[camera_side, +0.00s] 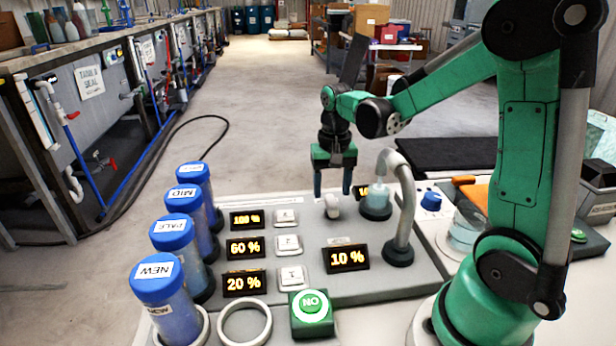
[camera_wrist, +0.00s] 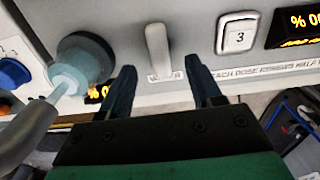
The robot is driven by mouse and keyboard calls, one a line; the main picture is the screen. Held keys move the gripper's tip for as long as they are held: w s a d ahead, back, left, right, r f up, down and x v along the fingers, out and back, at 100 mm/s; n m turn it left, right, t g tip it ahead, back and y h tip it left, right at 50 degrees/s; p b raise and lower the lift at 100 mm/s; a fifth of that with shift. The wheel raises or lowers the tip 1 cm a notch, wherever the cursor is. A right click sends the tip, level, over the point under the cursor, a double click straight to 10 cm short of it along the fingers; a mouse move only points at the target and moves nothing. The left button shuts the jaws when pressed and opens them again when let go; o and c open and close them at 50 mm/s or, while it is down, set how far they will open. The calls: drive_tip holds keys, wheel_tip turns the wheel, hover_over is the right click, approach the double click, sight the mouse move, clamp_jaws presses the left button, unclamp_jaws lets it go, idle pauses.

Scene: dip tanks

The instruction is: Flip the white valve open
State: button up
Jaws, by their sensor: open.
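The white valve (camera_side: 332,207) is a small upright lever on the grey panel, left of the curved grey spout (camera_side: 402,190). In the wrist view the white valve (camera_wrist: 158,50) shows as a pale lever just beyond the fingertips, roughly between them. My gripper (camera_side: 332,188) is open and empty, pointing down close above the valve. In the wrist view its two dark fingers (camera_wrist: 163,78) stand apart. I cannot tell whether a finger touches the valve. A glass cup with bluish liquid (camera_side: 375,200) stands under the spout; it also shows in the wrist view (camera_wrist: 84,60).
Several blue-capped jars (camera_side: 172,300) stand along the panel's left edge. Displays read 100 %, 60 %, 20 % and 10 % (camera_side: 346,258), with white buttons (camera_side: 288,244) beside some. A green button (camera_side: 311,312) and an empty ring (camera_side: 245,325) are at the front. A blue knob (camera_side: 431,201) lies right.

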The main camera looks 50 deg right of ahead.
drive_tip(key=shift+r, duration=1.45)
